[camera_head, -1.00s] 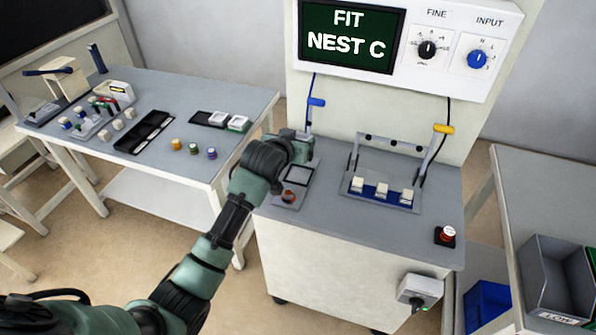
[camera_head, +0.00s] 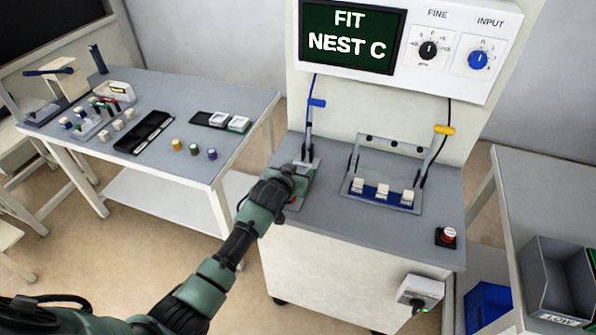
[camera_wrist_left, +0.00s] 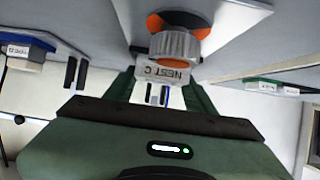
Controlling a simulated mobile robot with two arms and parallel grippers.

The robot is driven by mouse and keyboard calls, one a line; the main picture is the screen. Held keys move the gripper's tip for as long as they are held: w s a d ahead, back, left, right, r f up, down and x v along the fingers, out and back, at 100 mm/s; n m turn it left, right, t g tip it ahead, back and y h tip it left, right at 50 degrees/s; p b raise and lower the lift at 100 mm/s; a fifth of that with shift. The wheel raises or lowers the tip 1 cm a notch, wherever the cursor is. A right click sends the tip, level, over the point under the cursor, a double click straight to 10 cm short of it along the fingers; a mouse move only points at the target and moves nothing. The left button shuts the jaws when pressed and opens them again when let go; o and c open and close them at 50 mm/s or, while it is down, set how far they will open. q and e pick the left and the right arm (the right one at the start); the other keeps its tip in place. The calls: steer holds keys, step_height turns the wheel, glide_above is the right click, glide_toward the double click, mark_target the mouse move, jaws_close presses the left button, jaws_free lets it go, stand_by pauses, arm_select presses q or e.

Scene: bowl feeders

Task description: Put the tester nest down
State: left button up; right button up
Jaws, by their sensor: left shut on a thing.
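The tester nest shows in the left wrist view as a pale block marked NEST C (camera_wrist_left: 172,74). My left gripper (camera_head: 292,180) is shut on it; its fingers (camera_wrist_left: 163,95) lie on either side in the left wrist view. The gripper is low over the seat plate (camera_head: 295,205) at the left of the tester top and covers most of it. A grey knurled knob (camera_wrist_left: 175,46) with orange parts stands right beside the nest's label. The nest is hidden in the head view, and I cannot tell whether it touches the plate. My right gripper is not in view.
The tester screen (camera_head: 351,37) reads FIT NEST C. A lever with a blue handle (camera_head: 317,102) stands just behind my gripper. A blue fixture with white blocks (camera_head: 382,190) is to the right, a red button (camera_head: 447,236) near the front. The left table (camera_head: 190,95) holds small parts and trays.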

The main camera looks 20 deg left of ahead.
arm_select(q)
steer(key=shift+f, duration=0.1)
steer(key=o, duration=1.5)
steer(key=shift+f, duration=0.1)
steer(key=shift+s+r, duration=0.1)
steer(key=shift+r, duration=0.2)
steer(key=v, duration=1.1)
steer(key=shift+s+r, duration=0.15)
steer(key=shift+s, duration=0.25)
